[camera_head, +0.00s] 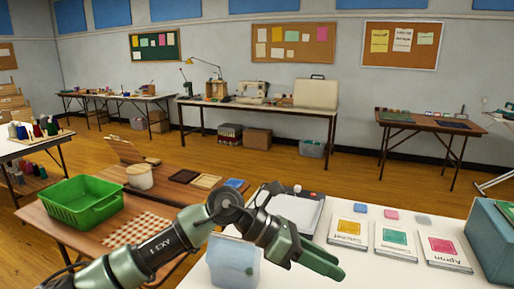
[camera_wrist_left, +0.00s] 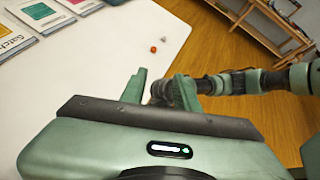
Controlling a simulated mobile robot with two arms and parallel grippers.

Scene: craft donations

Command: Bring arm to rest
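My left arm (camera_head: 160,249) reaches in from the lower left in the head view. Its gripper (camera_head: 306,231) is over the near white table (camera_head: 375,272), in front of a white-and-grey tray or box (camera_head: 298,209). In the left wrist view my left gripper (camera_wrist_left: 160,74) has its two fingers apart with a gap between them, so it is open. It appears to hold nothing. A green and dark arm link of mine shows beyond the fingers. My right gripper cannot be made out in either view.
Cards in yellow (camera_head: 349,231), teal (camera_head: 397,240) and pink (camera_head: 444,248) lie on the white table. A teal box (camera_head: 490,240) stands at right. A translucent bluish container (camera_head: 233,262) is close below my arm. A green basket (camera_head: 82,203) sits on the brown table at left.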

